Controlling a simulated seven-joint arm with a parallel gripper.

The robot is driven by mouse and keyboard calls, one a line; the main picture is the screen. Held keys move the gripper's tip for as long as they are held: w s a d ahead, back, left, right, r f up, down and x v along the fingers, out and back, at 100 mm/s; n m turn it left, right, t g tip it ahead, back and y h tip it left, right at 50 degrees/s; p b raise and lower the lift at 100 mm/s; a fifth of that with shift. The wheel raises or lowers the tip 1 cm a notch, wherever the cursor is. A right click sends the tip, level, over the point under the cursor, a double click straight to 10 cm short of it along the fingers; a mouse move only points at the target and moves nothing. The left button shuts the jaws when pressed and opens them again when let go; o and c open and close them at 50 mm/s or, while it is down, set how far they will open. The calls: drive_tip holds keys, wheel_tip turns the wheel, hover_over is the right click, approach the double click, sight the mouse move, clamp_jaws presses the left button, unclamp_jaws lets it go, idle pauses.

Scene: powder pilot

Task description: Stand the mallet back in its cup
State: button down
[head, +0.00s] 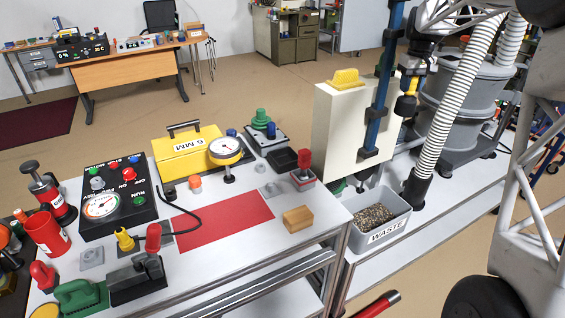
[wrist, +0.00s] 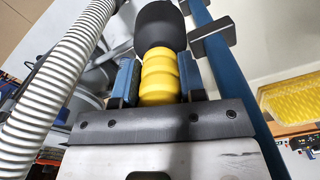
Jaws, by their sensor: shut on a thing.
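The mallet has a ribbed yellow handle and a thick black head. In the wrist view the handle (wrist: 159,76) is between the two blue-backed fingers of my gripper (wrist: 157,85), which is shut on it. The black head (wrist: 160,25) lies beyond the fingertips. In the head view my gripper (head: 411,82) points down with the mallet (head: 405,105), at the right side of the cream cabinet and above the bench. A red cup (head: 48,232) with a white label stands at the far left of the bench; its inside is hard to make out.
A blue upright bar (head: 377,110) on the cream cabinet (head: 335,130) stands close to my gripper. A corrugated white hose (head: 455,100) and grey drum are on its right. A grey WASTE bin (head: 378,232) is below.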

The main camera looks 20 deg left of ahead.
drive_tip(key=s+a+r+n, duration=0.2)
drive_tip(key=s+r, duration=0.1)
drive_tip(key=r, duration=0.6)
drive_tip(key=s+a+r+n, duration=0.2)
drive_tip(key=s+r, duration=0.1)
drive_tip(key=r, duration=0.6)
drive_tip(key=s+a+r+n, duration=0.3)
drive_tip(key=s+a+r, duration=0.4)
drive_tip(key=a+r, duration=0.3)
drive_tip(key=s+a+r+n, duration=0.4)
drive_tip(key=s+a+r, duration=0.4)
drive_tip(key=a+r, duration=0.1)
drive_tip(key=w+a+f, duration=0.2)
drive_tip(key=a+f, duration=0.2)
drive_tip(key=f, duration=1.2)
drive_tip(key=w+a+f, duration=0.3)
drive_tip(key=a+f, duration=0.2)
drive_tip(key=f, duration=1.1)
drive_tip(key=w+a+f, duration=0.3)
drive_tip(key=a+f, duration=0.2)
drive_tip(key=f, duration=1.1)
drive_tip(key=shift+w+a+m, duration=0.15)
drive_tip(key=shift+a+m, duration=0.05)
drive_tip(key=shift+m, duration=0.1)
drive_tip(key=shift+f, duration=1.45)
drive_tip(key=shift+f, duration=1.45)
